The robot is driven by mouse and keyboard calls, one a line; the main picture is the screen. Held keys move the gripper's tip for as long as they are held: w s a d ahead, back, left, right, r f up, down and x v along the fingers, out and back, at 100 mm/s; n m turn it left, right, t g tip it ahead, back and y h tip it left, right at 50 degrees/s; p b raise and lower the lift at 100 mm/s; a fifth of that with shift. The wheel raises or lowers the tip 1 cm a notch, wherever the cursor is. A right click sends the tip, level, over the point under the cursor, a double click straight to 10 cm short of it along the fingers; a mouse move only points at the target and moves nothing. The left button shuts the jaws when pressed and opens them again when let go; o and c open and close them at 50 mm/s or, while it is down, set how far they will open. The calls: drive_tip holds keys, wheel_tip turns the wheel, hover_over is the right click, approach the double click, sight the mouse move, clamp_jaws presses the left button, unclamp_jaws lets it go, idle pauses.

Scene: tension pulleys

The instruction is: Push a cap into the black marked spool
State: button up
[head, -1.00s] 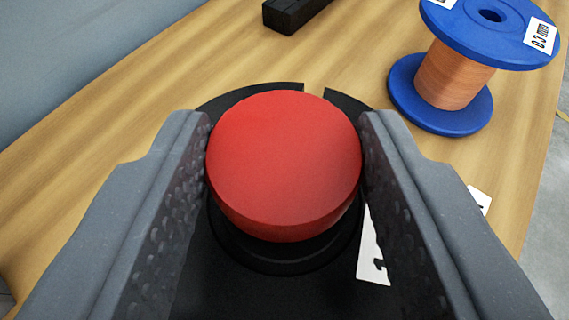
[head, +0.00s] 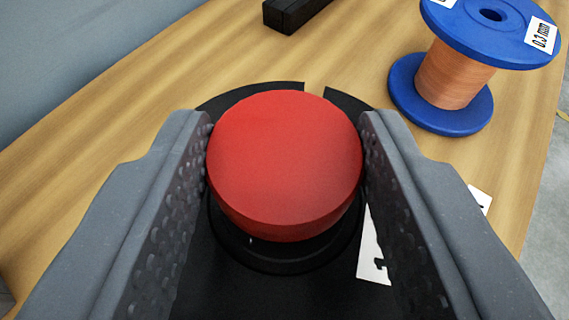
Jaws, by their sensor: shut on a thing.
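A red round cap (head: 284,160) is between the two fingers of my gripper (head: 286,150), which is shut on it. The cap sits over the middle of the black spool (head: 240,93), inside a raised black ring whose near edge shows below it. How deep the cap sits in the spool is hidden by the cap itself. The black spool has a slot in its far rim and a white label (head: 374,262) on its near right part. My fingers hide the spool's left and right sides.
A blue spool (head: 440,105) wound with copper wire stands at the upper right on the wooden table (head: 100,150). A black block (head: 292,14) lies at the top edge. A grey wall is at the left. The table between them is clear.

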drive_tip(key=shift+f, duration=0.3)
drive_tip(key=shift+f+b, duration=0.45)
drive_tip(key=shift+f, duration=0.4)
drive_tip(key=shift+f, duration=0.2)
idle(0.6)
drive_tip(key=o, duration=1)
drive_tip(key=shift+s, duration=0.1)
drive_tip(key=shift+o, duration=0.2)
drive_tip(key=shift+d, duration=0.1)
drive_tip(key=p+v, duration=0.2)
drive_tip(key=v, duration=1.2)
drive_tip(key=shift+r, duration=0.2)
